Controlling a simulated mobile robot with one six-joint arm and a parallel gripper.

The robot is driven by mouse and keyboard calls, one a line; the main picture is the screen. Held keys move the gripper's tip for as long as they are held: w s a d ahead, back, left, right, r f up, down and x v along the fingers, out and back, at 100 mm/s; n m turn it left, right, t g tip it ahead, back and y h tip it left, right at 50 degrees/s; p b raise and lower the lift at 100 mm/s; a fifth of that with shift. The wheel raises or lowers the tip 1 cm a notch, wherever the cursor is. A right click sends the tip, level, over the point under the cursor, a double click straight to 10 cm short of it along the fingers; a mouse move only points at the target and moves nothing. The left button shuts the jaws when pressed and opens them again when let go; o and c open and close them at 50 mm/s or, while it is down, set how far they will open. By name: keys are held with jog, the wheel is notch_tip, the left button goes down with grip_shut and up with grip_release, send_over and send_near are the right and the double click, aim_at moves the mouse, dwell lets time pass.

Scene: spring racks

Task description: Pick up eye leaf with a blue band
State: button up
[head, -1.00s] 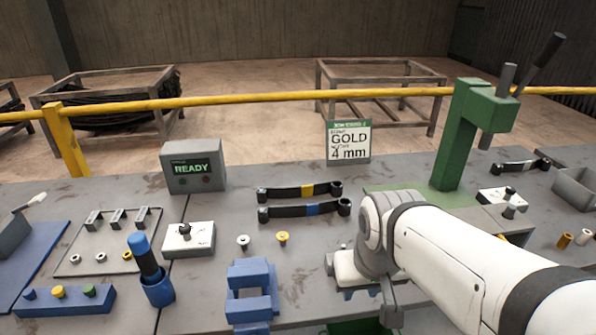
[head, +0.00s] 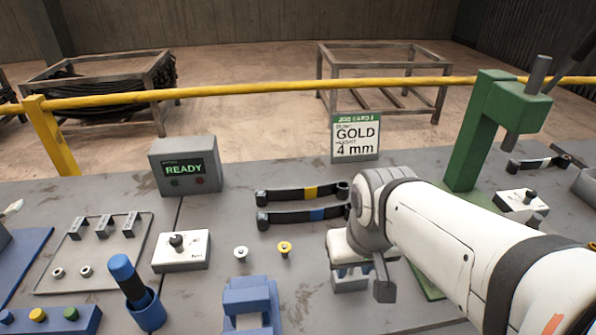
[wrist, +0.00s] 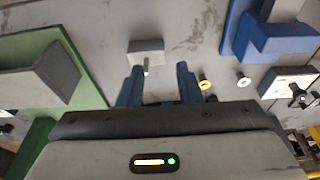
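The eye leaf with a blue band (head: 292,218) is a dark, slightly bowed strip with rolled ends. In the head view it lies on the bench just in front of a similar leaf with a gold band (head: 285,195). Its right end is close to my arm in the picture. My gripper (head: 352,272) is right of and nearer than the leaf, pointing down above the bench. In the wrist view my gripper (wrist: 160,75) has its two blue fingers apart with nothing held between the tips. I cannot make out the blue-banded leaf clearly in the wrist view.
A small grey block (wrist: 146,50) lies beyond the fingertips. A silver knob (head: 241,253) and gold knob (head: 285,248) stand left of my gripper. A blue fixture (head: 250,300) is nearer. The green press (head: 478,130) rises at right; the job card (head: 355,138) stands behind the leaves.

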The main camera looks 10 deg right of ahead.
jog(key=w+n+b, duration=0.2)
jog(key=w+n, duration=0.3)
jog(key=w, duration=0.5)
jog(key=n+g+b, duration=0.3)
jog(key=n+b, duration=0.1)
jog(key=n, duration=0.9)
send_over(317, 211)
notch_tip(317, 211, down, 8)
jog(key=shift+w+a+f, duration=0.1)
jog(key=shift+f, duration=0.15)
jog(key=shift+w+f+n, duration=0.15)
jog(key=shift+f+n, duration=0.15)
jog(key=f, duration=0.7)
jog(key=shift+d+f, duration=0.1)
jog(key=shift+d, duration=0.15)
grip_shut()
